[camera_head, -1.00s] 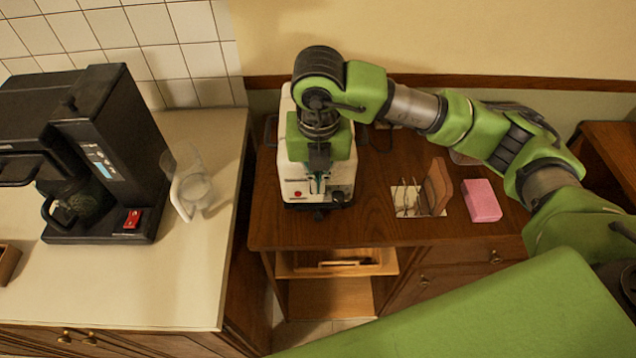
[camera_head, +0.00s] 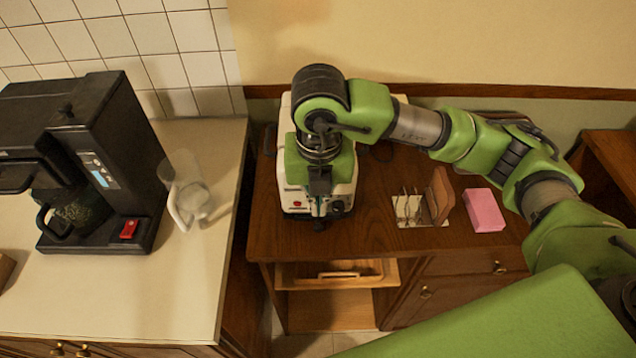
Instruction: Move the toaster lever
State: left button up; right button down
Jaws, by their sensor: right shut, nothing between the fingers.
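The white toaster (camera_head: 293,197) stands on the dark wooden cabinet top in the middle of the head view. My right gripper (camera_head: 320,208) points down at the toaster's front, shut and empty, just above the knob. My wrist hides most of the toaster's top and middle. I cannot make out the lever, and I cannot tell whether the fingertips touch the toaster. My left gripper is not in view.
A black coffee machine (camera_head: 130,160) and a clear pitcher (camera_head: 190,200) stand on the pale counter (camera_head: 190,285) at left. Right of the toaster are a small rack (camera_head: 410,208) with a brown board (camera_head: 439,195) and a pink block (camera_head: 484,210). The cabinet top (camera_head: 375,230) is clear in front of them.

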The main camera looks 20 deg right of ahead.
notch_tip(320, 180, up, 12)
jog(key=s, duration=0.1)
jog(key=shift+a+f, duration=0.2)
jog(key=shift+f, duration=0.05)
jog(key=shift+s, duration=0.1)
dwell(0.4)
